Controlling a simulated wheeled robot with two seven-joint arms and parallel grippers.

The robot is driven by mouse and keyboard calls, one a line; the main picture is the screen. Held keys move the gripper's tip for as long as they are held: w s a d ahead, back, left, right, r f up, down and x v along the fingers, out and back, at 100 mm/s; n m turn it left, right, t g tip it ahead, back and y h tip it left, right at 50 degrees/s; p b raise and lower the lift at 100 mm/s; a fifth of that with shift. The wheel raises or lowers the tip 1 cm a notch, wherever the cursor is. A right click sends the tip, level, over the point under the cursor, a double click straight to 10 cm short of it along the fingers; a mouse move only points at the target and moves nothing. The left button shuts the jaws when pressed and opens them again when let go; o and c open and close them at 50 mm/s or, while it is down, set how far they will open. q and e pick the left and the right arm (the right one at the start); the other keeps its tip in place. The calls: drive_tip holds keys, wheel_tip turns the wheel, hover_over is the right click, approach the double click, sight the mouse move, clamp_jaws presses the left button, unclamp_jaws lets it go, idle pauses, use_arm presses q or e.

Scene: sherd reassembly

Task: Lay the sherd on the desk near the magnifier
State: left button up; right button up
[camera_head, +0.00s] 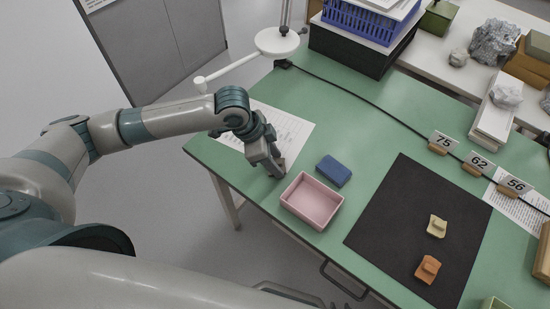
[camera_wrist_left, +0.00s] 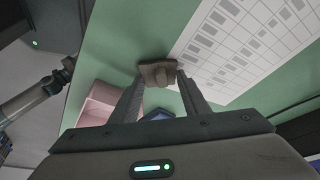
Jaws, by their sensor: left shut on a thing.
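My left gripper (camera_head: 277,172) is over the near left part of the green desk (camera_head: 375,125), between the printed sheet and the pink tray. In the left wrist view its fingertips (camera_wrist_left: 158,78) are closed on a grey-brown sherd (camera_wrist_left: 157,70) with a raised knob. Whether the sherd touches the desk is not clear. The magnifier (camera_head: 277,42), with a round white head on a jointed arm, stands at the desk's far left edge, beyond the gripper. A pale yellow sherd (camera_head: 437,226) and an orange sherd (camera_head: 428,269) lie on the black mat. My right gripper is out of view.
A pink tray (camera_head: 296,207) and a blue block (camera_head: 333,171) stand close right of the gripper. A printed sheet (camera_head: 296,129) lies beside it. A black cable (camera_head: 360,98) and number signs (camera_head: 442,142) cross the desk. Green desk between sheet and cable is clear.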

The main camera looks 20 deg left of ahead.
drive_tip(key=shift+w, duration=0.1)
use_arm(q)
drive_tip(key=o, duration=1)
drive_tip(key=shift+f, duration=0.1)
drive_tip(key=shift+o, duration=0.2)
use_arm(e)
drive_tip(key=shift+w+r, duration=0.1)
use_arm(q)
drive_tip(key=shift+a+r, duration=0.1)
drive_tip(key=shift+r, duration=0.35)
drive_tip(key=b+v, duration=0.1)
drive_tip(key=v, duration=1)
use_arm(e)
drive_tip(key=shift+t, duration=0.6)
drive_tip(key=w, duration=0.1)
drive_tip(key=w+a+r, duration=0.1)
drive_tip(key=w, duration=0.1)
drive_tip(key=shift+w+a+r, duration=0.25)
drive_tip(key=shift+a+r, duration=0.1)
drive_tip(key=shift+a, duration=0.05)
use_arm(q)
drive_tip(key=shift+r, duration=0.15)
use_arm(e)
drive_tip(key=shift+s, duration=0.15)
